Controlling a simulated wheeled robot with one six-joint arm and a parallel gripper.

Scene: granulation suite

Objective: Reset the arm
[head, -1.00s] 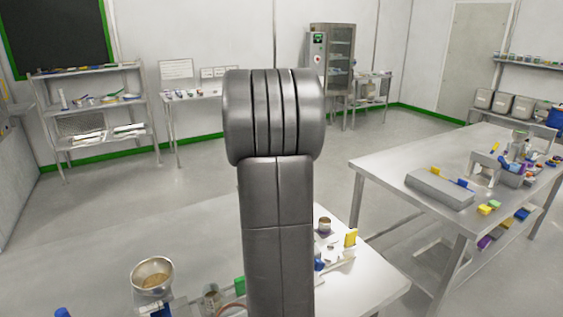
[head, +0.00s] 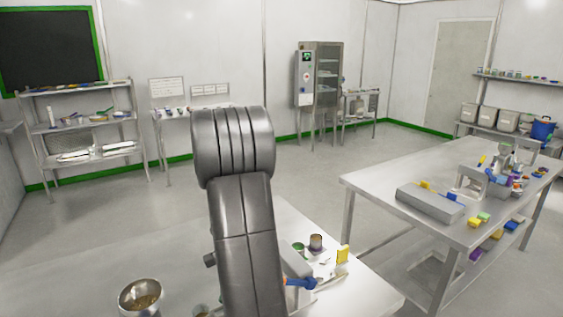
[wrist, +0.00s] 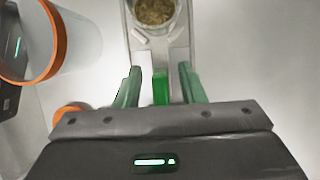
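In the wrist view my gripper (wrist: 160,87) has two green fingers standing apart. A narrow green piece (wrist: 160,90) shows between them, with a gap on each side, so it is not gripped. Beyond the fingertips a round cup of brown granules (wrist: 155,12) sits at the far end of a pale grey strip (wrist: 144,52). In the head view my arm (head: 240,215) rises from the bottom centre and bends at the top. It hides my gripper there.
A metal bowl with brown contents (head: 140,297), a brown-topped jar (head: 316,243) and a yellow item (head: 343,254) stand on the near bench (head: 372,292). A clear orange-rimmed vessel (wrist: 55,40) is close left of my gripper. A second bench (head: 375,185) stands right; open floor lies behind.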

